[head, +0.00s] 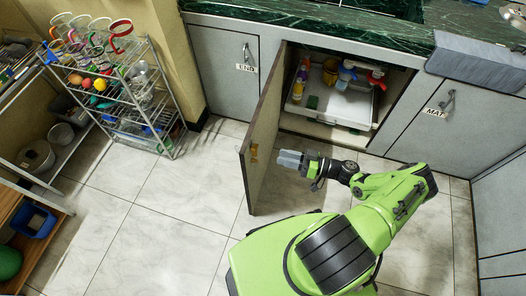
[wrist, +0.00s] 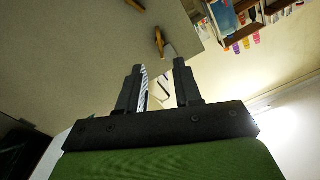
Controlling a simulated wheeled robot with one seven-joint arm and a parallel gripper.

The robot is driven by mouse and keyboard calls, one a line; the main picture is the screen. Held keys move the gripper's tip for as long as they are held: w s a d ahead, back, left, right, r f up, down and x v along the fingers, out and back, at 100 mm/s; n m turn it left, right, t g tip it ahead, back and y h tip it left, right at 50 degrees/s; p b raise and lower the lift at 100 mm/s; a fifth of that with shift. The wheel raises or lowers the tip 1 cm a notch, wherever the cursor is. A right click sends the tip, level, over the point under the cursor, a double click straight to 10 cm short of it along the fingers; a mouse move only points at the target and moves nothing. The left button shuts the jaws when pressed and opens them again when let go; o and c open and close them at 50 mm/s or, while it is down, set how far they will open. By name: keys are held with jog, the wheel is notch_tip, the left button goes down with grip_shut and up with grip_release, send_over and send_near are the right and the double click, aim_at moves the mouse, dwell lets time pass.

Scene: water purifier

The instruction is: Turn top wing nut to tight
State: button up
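My gripper (head: 291,160) points left toward the inner face of the open cabinet door (head: 264,135), at the sink cabinet. A small brass-coloured fitting (head: 253,152) is on that door face; I cannot tell whether it is the top wing nut. In the wrist view, a similar brass-coloured piece (wrist: 160,42) stands out from a flat grey panel (wrist: 80,50), just beyond the fingertips. In that view, my gripper (wrist: 158,66) has its two dark fingers apart with nothing held between them.
The open cabinet holds a white tray (head: 345,110) with bottles and small items. A wire rack (head: 115,85) with cups stands at the left. A green marble counter (head: 320,28) runs above the cabinets. Tiled floor (head: 170,215) left of the door is clear.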

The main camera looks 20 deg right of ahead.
aim_at(255, 150)
jog(key=x, duration=0.8)
jog(key=shift+w+a, duration=0.1)
jog(key=shift+w, duration=0.05)
grip_shut()
